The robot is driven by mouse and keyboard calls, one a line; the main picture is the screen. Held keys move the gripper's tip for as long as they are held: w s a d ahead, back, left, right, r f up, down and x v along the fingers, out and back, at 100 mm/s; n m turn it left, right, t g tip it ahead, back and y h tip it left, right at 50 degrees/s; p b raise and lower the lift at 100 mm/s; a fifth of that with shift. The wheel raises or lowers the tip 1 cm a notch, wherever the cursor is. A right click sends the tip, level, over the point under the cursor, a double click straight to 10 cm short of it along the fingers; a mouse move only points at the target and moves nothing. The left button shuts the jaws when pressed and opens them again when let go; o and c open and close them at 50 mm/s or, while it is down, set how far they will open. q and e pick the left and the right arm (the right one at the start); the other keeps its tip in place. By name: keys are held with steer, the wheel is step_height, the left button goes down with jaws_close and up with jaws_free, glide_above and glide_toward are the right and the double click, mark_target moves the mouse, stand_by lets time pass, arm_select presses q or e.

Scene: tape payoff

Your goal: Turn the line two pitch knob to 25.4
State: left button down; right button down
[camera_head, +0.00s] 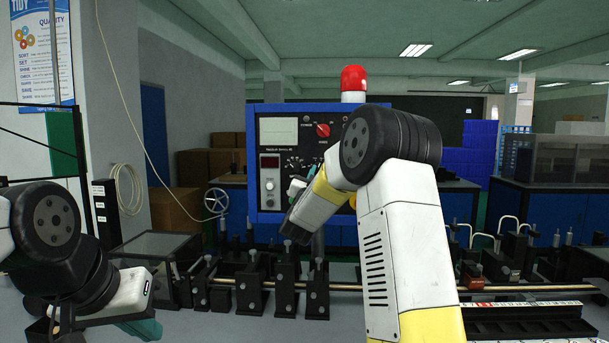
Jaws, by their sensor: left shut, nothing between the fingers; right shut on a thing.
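The control panel (283,110) is a black face in a blue frame, standing upright at the middle. A dial with white marks (292,160) sits on it, partly covered by my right arm. My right gripper (298,186) is at this dial, its teal fingers shut on a knob that the wrist and fingers hide. The knob's pointer and the scale numbers cannot be read. My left gripper (147,328) is shut and empty, low at the left, well away from the panel.
A red switch (323,130), a small red display (270,162) and a small knob (269,185) are on the panel. A red lamp (354,79) stands above it. A row of black fixtures with a long rod (345,288) crosses in front.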

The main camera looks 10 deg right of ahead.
steer(key=shift+r+m, duration=0.35)
steer(key=shift+m, duration=0.15)
steer(key=c, duration=1.5)
jaws_free()
steer(key=v, duration=0.7)
steer(key=shift+s+f, duration=0.2)
steer(key=shift+f, duration=0.1)
steer(key=shift+a, duration=0.1)
